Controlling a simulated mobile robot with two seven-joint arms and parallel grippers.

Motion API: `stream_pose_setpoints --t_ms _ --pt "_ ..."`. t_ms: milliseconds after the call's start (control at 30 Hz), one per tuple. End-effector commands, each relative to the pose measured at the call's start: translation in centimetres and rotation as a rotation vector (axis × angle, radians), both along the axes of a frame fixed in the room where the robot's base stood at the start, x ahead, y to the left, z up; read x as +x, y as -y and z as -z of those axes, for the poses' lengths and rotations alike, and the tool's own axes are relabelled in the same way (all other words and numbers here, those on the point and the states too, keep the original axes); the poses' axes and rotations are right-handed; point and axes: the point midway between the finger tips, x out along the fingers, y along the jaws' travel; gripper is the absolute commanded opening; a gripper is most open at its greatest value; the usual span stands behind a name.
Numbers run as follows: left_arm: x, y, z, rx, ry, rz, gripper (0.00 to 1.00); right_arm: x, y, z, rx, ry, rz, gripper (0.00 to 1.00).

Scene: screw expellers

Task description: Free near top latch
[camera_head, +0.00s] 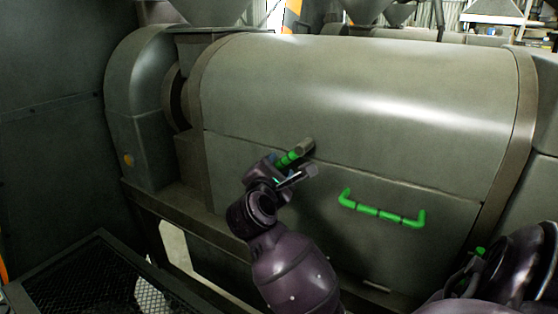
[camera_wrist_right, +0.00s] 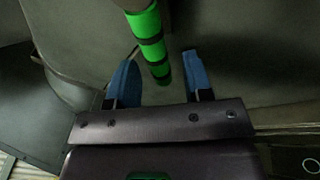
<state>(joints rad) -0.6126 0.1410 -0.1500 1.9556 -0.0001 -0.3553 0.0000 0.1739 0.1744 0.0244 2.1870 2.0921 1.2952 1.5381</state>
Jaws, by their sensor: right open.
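The near top latch, a green handle with dark bands (camera_head: 289,158), sits near the seam of the grey machine casing. Its metal end (camera_head: 305,147) points up and right. My right gripper (camera_head: 287,169) is at this latch, with its fingers around the lower part of the handle. In the right wrist view the latch handle (camera_wrist_right: 149,32) runs down between the two blue fingers of the open gripper (camera_wrist_right: 159,62). Gaps show on both sides, and I cannot tell whether either finger touches it. My left gripper is not in view.
A green bar handle (camera_head: 383,216) is on the lower casing panel to the right. Another green piece (camera_head: 480,251) is partly hidden behind my arm at the lower right. A dark mesh grate (camera_head: 95,275) is at the lower left. The rounded casing (camera_head: 360,85) fills the back.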

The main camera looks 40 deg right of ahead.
Motion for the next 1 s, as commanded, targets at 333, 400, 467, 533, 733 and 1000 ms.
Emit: stream_pose_setpoints --t_ms 333,400,467,533,733,1000 --pt "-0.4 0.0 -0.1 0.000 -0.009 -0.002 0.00 1.1 1.8 0.0 -0.001 0.000 -0.001 0.46" --pt "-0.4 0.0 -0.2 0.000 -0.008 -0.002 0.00 1.2 1.8 0.0 -0.001 0.000 -0.001 0.46" --pt "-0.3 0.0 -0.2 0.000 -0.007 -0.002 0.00 1.1 1.8 0.0 -0.001 0.000 -0.001 0.46" --pt "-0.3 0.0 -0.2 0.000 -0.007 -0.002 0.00 1.1 1.8 0.0 -0.001 0.000 -0.001 0.46" --pt "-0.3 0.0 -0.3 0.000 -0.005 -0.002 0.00 1.1 1.8 0.0 -0.001 0.000 -0.001 0.19" --pt "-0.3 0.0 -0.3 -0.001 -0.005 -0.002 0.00 1.2 1.7 -0.1 -0.003 0.001 -0.001 0.00"
